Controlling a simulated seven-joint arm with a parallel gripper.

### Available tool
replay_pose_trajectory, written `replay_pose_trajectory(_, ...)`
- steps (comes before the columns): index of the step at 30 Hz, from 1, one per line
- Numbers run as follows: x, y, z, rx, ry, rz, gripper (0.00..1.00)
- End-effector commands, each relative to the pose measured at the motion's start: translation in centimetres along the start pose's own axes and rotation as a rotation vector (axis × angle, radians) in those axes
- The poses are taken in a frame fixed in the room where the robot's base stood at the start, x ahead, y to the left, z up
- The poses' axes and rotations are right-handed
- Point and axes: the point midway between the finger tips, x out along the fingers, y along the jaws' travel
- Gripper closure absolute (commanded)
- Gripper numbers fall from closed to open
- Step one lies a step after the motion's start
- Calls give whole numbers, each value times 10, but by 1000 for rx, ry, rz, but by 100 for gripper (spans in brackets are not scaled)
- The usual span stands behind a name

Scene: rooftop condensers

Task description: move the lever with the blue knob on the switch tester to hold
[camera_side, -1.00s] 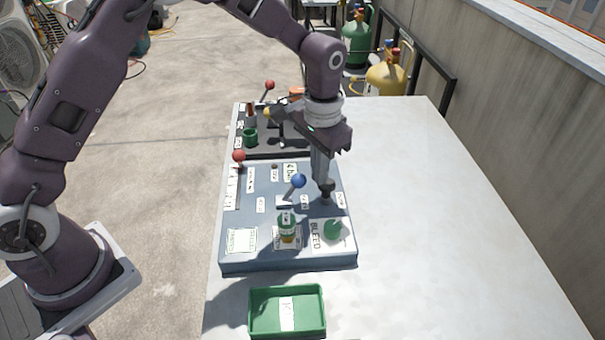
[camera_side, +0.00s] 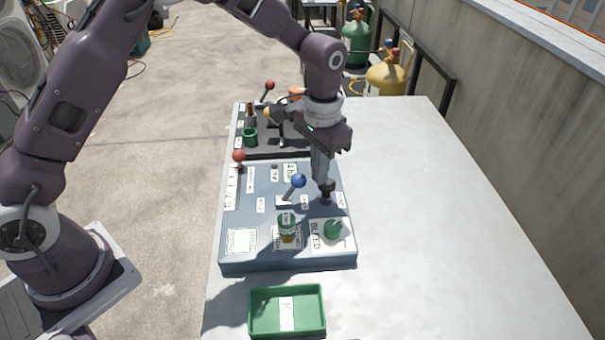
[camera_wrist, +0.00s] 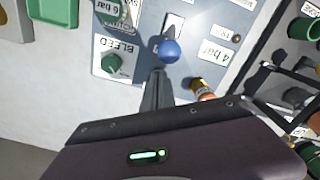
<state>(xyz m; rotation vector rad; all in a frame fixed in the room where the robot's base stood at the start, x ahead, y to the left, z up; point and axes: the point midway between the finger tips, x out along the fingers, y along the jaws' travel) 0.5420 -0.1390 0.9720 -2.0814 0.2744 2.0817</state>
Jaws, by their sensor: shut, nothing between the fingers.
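The switch tester is a blue-grey panel (camera_side: 270,254) on the table. Its lever with the blue knob (camera_side: 298,181) rises from a white plate near the middle and leans to the right in the side view. The blue knob also shows in the wrist view (camera_wrist: 169,50), just beyond my fingertips. My gripper (camera_side: 326,190) is shut and empty, pointing down at the panel's right part, to the right of the knob. In the wrist view my gripper (camera_wrist: 157,75) has its tips close to the knob; I cannot tell whether they touch. The hold label is not readable.
A red-knobbed lever (camera_side: 239,156) stands at the panel's left edge. A green knob (camera_side: 332,229) by the BLEED label and a green-topped part (camera_side: 287,222) stand in front. A green tray (camera_side: 287,330) is nearer. The table's right side (camera_side: 450,220) is clear.

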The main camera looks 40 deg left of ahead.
Motion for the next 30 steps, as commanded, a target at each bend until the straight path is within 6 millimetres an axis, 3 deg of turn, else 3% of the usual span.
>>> replay_pose_trajectory(16,0,-9,15,-1,-2,0,100)
replay_pose_trajectory(30,2,-7,14,0,-11,-1,100)
